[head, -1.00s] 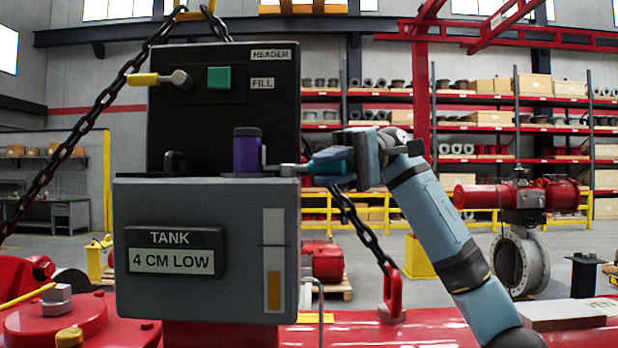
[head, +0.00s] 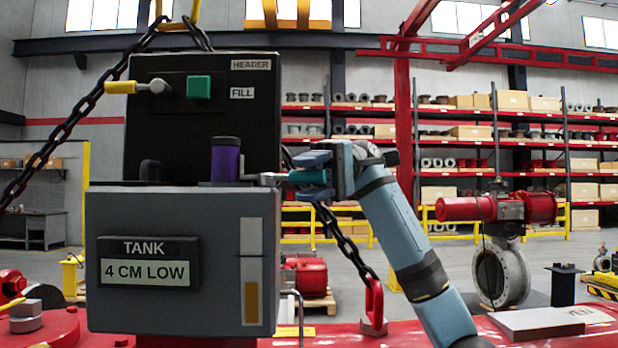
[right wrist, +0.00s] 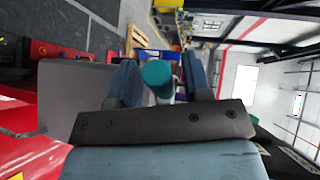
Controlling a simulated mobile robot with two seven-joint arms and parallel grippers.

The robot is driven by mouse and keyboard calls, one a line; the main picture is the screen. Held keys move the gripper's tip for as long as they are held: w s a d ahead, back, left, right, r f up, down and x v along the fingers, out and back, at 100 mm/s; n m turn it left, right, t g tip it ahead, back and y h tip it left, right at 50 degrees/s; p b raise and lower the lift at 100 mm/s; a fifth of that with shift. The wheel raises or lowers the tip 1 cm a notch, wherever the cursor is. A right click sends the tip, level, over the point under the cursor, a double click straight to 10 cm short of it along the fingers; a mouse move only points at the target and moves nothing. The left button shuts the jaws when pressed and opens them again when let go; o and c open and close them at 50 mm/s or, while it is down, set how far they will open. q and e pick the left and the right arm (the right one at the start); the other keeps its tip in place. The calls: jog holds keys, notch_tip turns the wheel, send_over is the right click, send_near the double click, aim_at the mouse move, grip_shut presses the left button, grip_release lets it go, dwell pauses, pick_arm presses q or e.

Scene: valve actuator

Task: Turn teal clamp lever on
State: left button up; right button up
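The teal clamp lever (head: 306,177) sticks out to the right from the top of the grey tank box (head: 120,215), beside a purple cylinder (head: 226,160). A metal piece joins the lever to the box top. My right gripper (head: 313,176) is open around the lever, one blue finger above it and one below, with gaps visible. In the right wrist view the lever's round teal end (right wrist: 157,73) sits between the two fingers, nearer the left one. My left gripper is not in view.
A black panel (head: 205,120) with a green square button (head: 199,87) and a yellow-tipped lever (head: 121,87) rises behind the box. A dark chain (head: 345,243) hangs close behind my right gripper, down to a red shackle (head: 374,305).

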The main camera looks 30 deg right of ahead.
jog(key=v, duration=1.4)
jog(key=shift+f, duration=0.15)
